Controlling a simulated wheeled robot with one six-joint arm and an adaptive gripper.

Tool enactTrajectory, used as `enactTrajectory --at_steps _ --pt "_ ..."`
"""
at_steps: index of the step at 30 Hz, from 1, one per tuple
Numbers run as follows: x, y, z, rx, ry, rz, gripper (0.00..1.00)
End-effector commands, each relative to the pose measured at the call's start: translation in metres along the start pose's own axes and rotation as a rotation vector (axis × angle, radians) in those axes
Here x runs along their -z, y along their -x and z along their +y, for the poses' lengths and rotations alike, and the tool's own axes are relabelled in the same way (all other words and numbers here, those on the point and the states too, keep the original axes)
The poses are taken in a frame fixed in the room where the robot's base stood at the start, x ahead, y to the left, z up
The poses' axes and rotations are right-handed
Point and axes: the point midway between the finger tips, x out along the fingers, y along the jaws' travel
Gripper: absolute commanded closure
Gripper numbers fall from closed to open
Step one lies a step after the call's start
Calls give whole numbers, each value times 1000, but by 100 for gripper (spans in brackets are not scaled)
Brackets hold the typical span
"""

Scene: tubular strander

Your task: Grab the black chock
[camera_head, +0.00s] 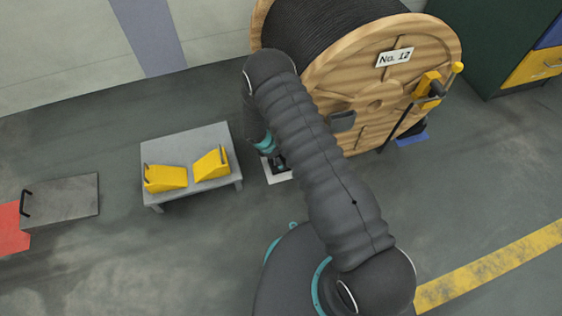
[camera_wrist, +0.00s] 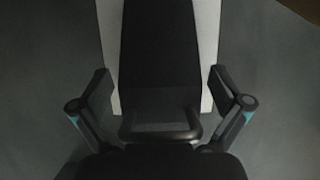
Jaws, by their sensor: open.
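The black chock (camera_wrist: 160,60) lies on a pale plate (camera_wrist: 205,40) in the wrist view, its dark body running away from the camera. Its bar handle (camera_wrist: 160,128) is at the near end. My gripper (camera_wrist: 159,82) is open, with one finger on each side of the chock and a gap on both sides. In the head view my gripper (camera_head: 277,163) points down over the pale plate (camera_head: 279,177) beside the reel. My arm and gripper hide most of the chock there.
A large wooden cable reel (camera_head: 382,95) stands close right of my gripper. A grey low table (camera_head: 188,137) with two yellow chocks (camera_head: 165,178) is to the left. A dark cabinet (camera_head: 485,40) stands at the back right.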

Motion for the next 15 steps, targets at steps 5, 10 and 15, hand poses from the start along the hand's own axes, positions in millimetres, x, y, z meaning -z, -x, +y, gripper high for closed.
enactTrajectory --at_steps 5,10,15 --pt "0 0 0 -1 0 0 0" --pt "0 0 0 -1 0 0 35" --pt "0 0 1 -1 0 0 72"
